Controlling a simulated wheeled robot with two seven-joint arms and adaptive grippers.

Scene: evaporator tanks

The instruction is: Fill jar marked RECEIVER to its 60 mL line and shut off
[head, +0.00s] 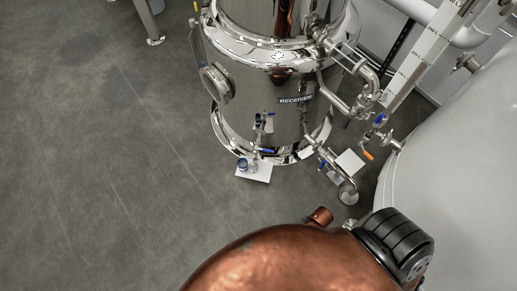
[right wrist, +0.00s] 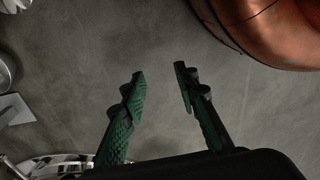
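The steel tank labelled RECEIVER (head: 296,100) stands at the upper middle of the head view. A small jar with a bluish look (head: 243,163) stands on a white plate (head: 254,175) on the floor at the tank's front. Its marks and level are too small to read. A blue-handled valve (head: 265,150) sits just above and right of the jar, with another blue handle (head: 270,114) higher on the tank front. My right gripper (right wrist: 160,72) is open and empty in the right wrist view, above bare floor. My left gripper is not in view.
A second white plate (head: 350,161) lies right of the tank, near a blue-handled pipe (head: 323,165). A large pale tank (head: 455,170) fills the right side, with an orange-handled valve (head: 368,155) beside it. The grey floor (head: 100,180) at left is clear.

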